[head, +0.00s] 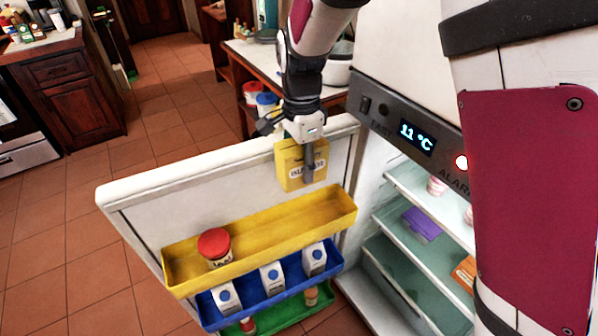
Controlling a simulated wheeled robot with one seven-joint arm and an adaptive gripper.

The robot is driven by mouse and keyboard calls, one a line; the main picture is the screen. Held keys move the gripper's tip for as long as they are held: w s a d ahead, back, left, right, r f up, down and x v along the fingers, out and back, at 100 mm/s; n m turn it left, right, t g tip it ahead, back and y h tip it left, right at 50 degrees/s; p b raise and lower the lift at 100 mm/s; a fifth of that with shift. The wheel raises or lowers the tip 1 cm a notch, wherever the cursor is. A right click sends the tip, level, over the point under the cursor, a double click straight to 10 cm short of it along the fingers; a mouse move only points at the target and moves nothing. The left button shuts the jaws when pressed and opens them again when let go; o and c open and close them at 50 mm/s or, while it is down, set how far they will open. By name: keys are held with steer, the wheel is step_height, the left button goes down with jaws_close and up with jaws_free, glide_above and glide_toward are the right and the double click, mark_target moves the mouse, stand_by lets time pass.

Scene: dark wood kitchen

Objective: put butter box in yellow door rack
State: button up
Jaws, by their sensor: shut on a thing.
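My gripper (303,150) is shut on the yellow butter box (290,168), one dark finger lying across the box's front. It holds the box upright above the right part of the yellow door rack (255,236), close to the inner face of the open fridge door. The box appears clear of the rack. A jar with a red lid (214,246) stands in the left part of the yellow rack; the right part of the rack is empty.
Below are a blue rack (262,298) with several white cartons and a green rack (284,314) with small items. The open fridge door (180,200) stands left of the fridge interior, whose shelves (412,238) hold a few packages. A counter stands behind.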

step_height(320, 180, down, 19)
steer(key=shift+f+b, duration=0.2)
steer(key=shift+b, duration=0.1)
stand_by(0.3)
steer(key=shift+f, duration=0.15)
steer(key=o, duration=1.1)
step_height(320, 180, up, 12)
steer(key=shift+r, duration=0.2)
